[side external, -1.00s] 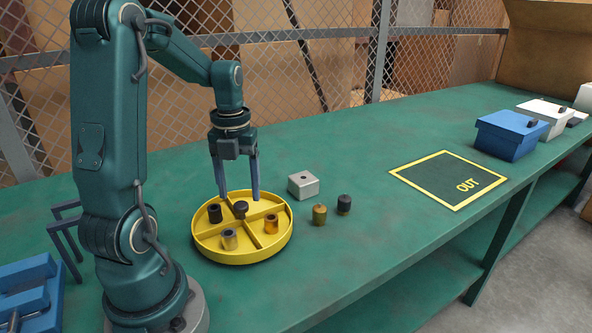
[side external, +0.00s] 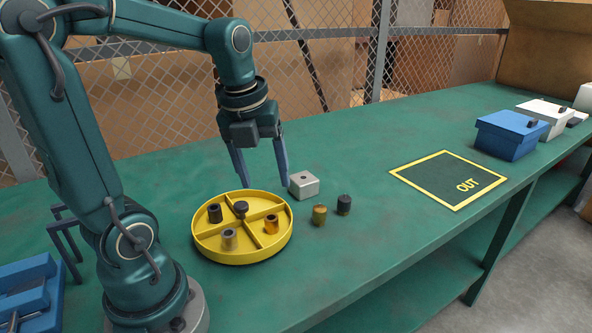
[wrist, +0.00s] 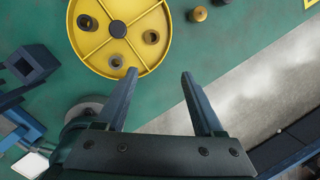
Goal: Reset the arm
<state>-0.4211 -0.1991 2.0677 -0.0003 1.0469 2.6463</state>
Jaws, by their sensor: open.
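My gripper (side external: 262,180) is open and empty, raised above the far side of the round yellow tray in the side view. In the wrist view its two fingers (wrist: 158,75) stand apart with nothing between them. The yellow tray (side external: 240,260) is split by dividers into compartments, with a dark knob (side external: 241,208) at its centre. It holds a black cylinder (side external: 215,213), a grey cylinder (side external: 229,239) and an orange-brown cylinder (side external: 271,224), in separate compartments. The tray also shows in the wrist view (wrist: 107,43).
A silver block (side external: 304,186), a brass cylinder (side external: 319,215) and a dark cylinder (side external: 344,205) stand right of the tray. A yellow-bordered OUT area (side external: 440,178) is empty. A blue box (side external: 511,136) and a white box (side external: 546,117) stand at the right. Blue fixtures (side external: 30,290) are at the left.

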